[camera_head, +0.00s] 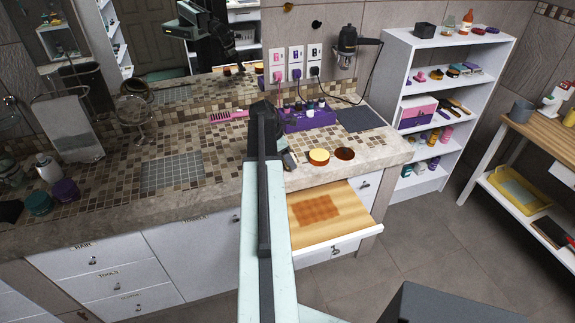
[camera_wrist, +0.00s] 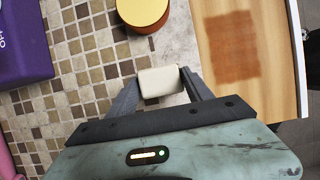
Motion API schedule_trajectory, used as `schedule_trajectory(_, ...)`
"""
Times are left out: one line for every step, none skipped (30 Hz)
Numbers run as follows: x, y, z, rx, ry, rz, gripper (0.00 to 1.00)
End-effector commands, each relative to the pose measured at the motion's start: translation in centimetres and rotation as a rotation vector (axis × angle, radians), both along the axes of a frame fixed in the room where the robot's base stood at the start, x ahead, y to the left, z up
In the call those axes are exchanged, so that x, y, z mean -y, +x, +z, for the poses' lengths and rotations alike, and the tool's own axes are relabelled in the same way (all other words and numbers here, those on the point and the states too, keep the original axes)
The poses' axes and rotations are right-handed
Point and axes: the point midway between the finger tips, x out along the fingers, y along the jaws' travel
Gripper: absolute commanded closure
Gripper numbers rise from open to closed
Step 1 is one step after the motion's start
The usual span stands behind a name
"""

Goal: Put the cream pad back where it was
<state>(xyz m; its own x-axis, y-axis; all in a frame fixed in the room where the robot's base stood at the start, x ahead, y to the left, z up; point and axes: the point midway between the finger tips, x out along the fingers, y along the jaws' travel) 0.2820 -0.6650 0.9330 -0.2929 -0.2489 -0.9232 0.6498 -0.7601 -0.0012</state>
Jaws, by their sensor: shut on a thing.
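The cream pad (camera_wrist: 160,82) is a small pale block between my gripper's two fingers (camera_wrist: 158,84) in the wrist view. The fingers are shut on its sides. It is over the counter's tiled and stone edge, beside the open drawer; I cannot tell how high above the surface. In the head view my arm hides most of the gripper (camera_head: 288,158), and the pad cannot be made out clearly. The open drawer (camera_head: 345,186) has a wooden-coloured inside with a checked orange-brown patch (camera_head: 314,209). The patch (camera_wrist: 231,46) also shows in the wrist view, with nothing on it.
A yellow-topped round jar (camera_head: 319,156) stands close to the gripper, with a brown-topped one (camera_head: 344,153) to its right. A purple caddy (camera_head: 310,121) and a dark mat (camera_head: 360,118) lie behind. A grey grid mat (camera_head: 172,172) lies left. A white shelf (camera_head: 395,90) stands right.

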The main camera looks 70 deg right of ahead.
Motion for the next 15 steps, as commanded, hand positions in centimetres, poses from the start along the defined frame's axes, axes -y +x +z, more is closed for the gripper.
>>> schedule_trajectory(0.11,-0.44,-1.92,0.000,0.000,-0.007,0.73)
schedule_trajectory(0.15,-0.58,-2.14,-0.001,-0.001,-0.009,0.73)
schedule_trajectory(0.19,-0.70,-2.17,-0.001,0.000,-0.010,0.73)
schedule_trajectory(0.20,-0.76,-2.06,-0.001,0.000,-0.011,0.73)
schedule_trajectory(0.21,-0.79,-1.90,0.000,0.000,-0.012,0.73)
schedule_trajectory(0.23,-0.83,-1.74,0.000,0.000,-0.012,0.73)
schedule_trajectory(0.24,-0.86,-1.71,0.000,0.000,-0.013,0.73)
schedule_trajectory(0.26,-0.89,-1.69,0.000,0.000,-0.013,0.73)
schedule_trajectory(0.29,-0.95,-1.69,0.000,0.000,-0.014,0.73)
schedule_trajectory(0.30,-0.98,-1.73,0.000,0.000,-0.014,0.73)
schedule_trajectory(0.32,-1.01,-1.84,0.000,0.000,-0.015,0.73)
schedule_trajectory(0.33,-1.05,-2.03,0.000,0.000,-0.015,0.73)
schedule_trajectory(0.34,-1.06,-2.14,0.000,0.000,-0.016,0.73)
schedule_trajectory(0.34,-1.08,-2.12,0.000,0.000,-0.016,0.38)
schedule_trajectory(0.35,-1.10,-2.01,0.000,0.000,-0.016,0.27)
